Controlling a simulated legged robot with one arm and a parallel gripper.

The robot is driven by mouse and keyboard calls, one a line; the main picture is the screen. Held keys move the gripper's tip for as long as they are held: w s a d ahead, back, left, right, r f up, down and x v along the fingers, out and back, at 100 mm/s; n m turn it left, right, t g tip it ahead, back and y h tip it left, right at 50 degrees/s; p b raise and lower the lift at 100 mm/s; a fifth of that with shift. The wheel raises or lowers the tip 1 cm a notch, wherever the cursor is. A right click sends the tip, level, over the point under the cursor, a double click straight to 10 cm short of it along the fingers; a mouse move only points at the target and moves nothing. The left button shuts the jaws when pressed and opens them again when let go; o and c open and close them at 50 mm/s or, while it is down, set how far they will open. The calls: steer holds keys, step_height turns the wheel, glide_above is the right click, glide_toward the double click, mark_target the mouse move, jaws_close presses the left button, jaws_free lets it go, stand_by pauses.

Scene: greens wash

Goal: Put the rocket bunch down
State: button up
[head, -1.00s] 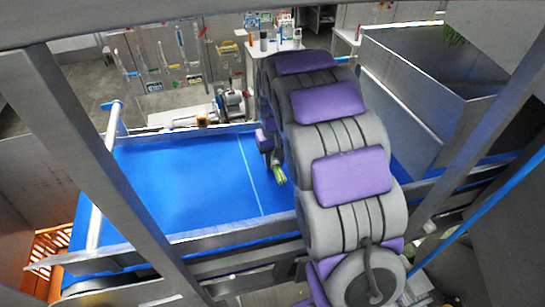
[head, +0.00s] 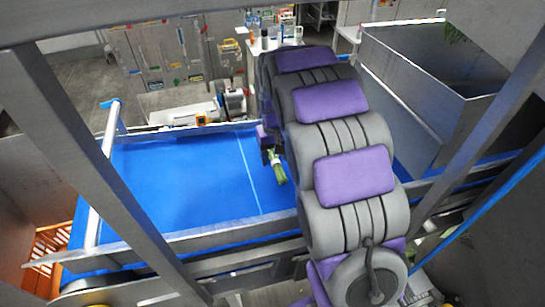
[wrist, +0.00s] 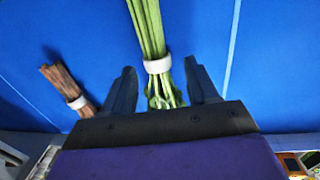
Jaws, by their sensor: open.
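A green-stemmed bunch with a white band, the rocket bunch by its look (wrist: 152,50), is over the blue belt (wrist: 200,25) in the wrist view. Its banded end is between the two fingers of my gripper (wrist: 163,88). The fingers are open, with a gap on both sides of the stems. In the head view the bunch (head: 278,170) shows just below my gripper (head: 270,152), near the pale line across the belt. It appears to lie on the belt, though contact underneath is hidden.
A brown-red bunch with a white band (wrist: 68,88) lies on the belt to the left in the wrist view. The belt (head: 180,185) is clear left of my arm. A metal bin (head: 415,90) stands at right; an orange crate (head: 48,250) is at lower left.

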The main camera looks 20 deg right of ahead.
mark_target(274, 158)
step_height(274, 158, up, 11)
steer(key=b, duration=0.1)
steer(key=shift+r, duration=0.2)
